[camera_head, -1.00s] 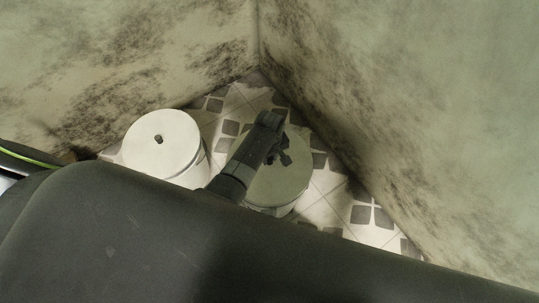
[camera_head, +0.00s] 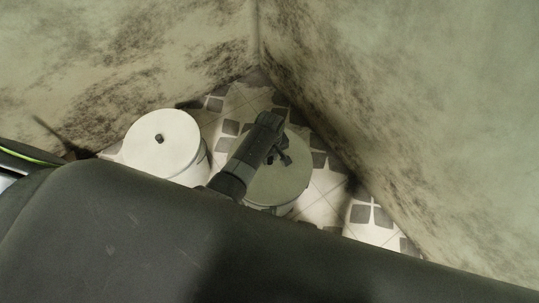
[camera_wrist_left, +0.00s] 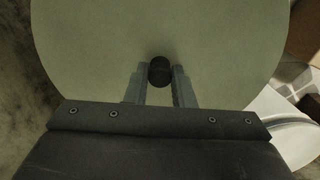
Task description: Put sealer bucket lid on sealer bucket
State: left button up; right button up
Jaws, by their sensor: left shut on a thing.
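The sealer bucket lid (camera_head: 288,187) is a round, dull grey-green disc in the head view, right of the white bucket. My left gripper (camera_head: 284,158) comes over it from above. In the left wrist view the lid (camera_wrist_left: 220,45) fills most of the picture, and my left gripper's fingers (camera_wrist_left: 160,82) are shut on its small dark knob (camera_wrist_left: 159,70). A pale sealer bucket (camera_head: 283,210) shows a little under the lid's lower edge. Whether the lid rests on it or hangs just above, I cannot tell. My right gripper is out of view.
A white bucket with a lid and dark knob (camera_head: 164,142) stands close on the left. Two stained walls (camera_head: 400,120) meet in a corner behind. Tiled floor (camera_head: 326,185) is free at the right. My dark arm hides the front.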

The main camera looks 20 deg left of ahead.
pick_arm(q)
jog(key=shift+f+b, duration=0.45)
jog(key=shift+f, duration=0.25)
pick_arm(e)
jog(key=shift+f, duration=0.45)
pick_arm(q)
jog(key=o, duration=1)
jog(key=shift+c, duration=0.2)
jog(key=shift+r, duration=0.35)
notch_tip(320, 180, up, 9)
jog(key=p, duration=0.4)
jog(key=shift+p, duration=0.35)
notch_tip(320, 180, up, 8)
jog(key=p, duration=0.2)
jog(key=shift+f, duration=0.15)
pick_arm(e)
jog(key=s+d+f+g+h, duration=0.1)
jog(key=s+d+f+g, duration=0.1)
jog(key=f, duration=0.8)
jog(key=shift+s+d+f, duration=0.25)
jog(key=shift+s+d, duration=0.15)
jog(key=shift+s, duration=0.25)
